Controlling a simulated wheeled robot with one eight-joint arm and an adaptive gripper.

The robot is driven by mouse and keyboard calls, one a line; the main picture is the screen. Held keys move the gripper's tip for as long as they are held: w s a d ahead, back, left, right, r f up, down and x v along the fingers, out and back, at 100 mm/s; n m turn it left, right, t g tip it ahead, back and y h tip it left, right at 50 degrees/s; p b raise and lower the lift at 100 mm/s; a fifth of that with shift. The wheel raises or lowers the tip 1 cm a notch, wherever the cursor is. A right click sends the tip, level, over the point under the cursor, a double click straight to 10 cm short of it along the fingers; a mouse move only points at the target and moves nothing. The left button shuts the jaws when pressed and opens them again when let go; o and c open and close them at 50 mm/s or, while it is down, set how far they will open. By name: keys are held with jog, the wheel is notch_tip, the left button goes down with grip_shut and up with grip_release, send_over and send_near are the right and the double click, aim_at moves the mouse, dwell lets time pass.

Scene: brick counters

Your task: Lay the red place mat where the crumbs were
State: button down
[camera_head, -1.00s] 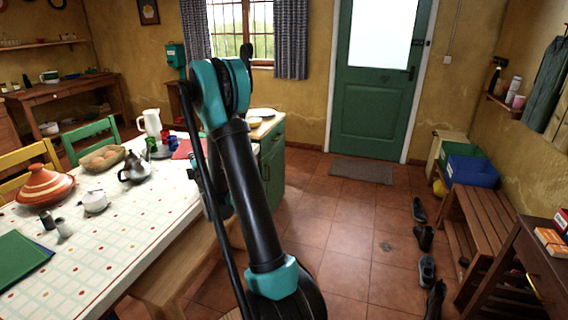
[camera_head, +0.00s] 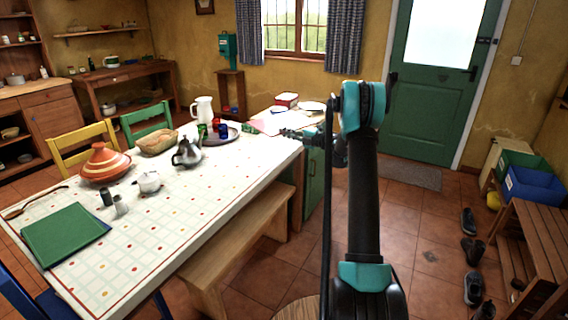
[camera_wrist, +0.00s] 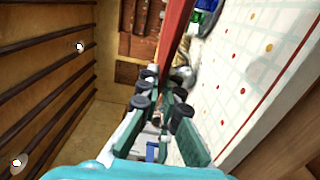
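The red place mat (camera_head: 270,122) shows as a flat red sheet beside my gripper (camera_head: 292,134), near the far right end of the dotted table (camera_head: 180,205). In the wrist view the mat (camera_wrist: 176,32) is a thin red strip, seen nearly edge-on. Its near end sits between the fingertips of my gripper (camera_wrist: 163,88), which look shut on it. I cannot tell any crumbs from the printed dots on the cloth.
A tray with cups (camera_head: 222,130), a silver teapot (camera_head: 187,153), a bread basket (camera_head: 157,142), a tagine (camera_head: 105,165) and a white pot (camera_head: 149,182) stand on the table. A green mat (camera_head: 63,234) lies at its left. The front middle is clear. A bench (camera_head: 240,238) runs alongside.

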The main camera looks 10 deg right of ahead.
notch_tip(320, 180, down, 19)
jog(key=shift+a, duration=0.15)
dwell(0.4)
jog(key=shift+f, duration=0.2)
jog(key=c, duration=1.7)
grip_release()
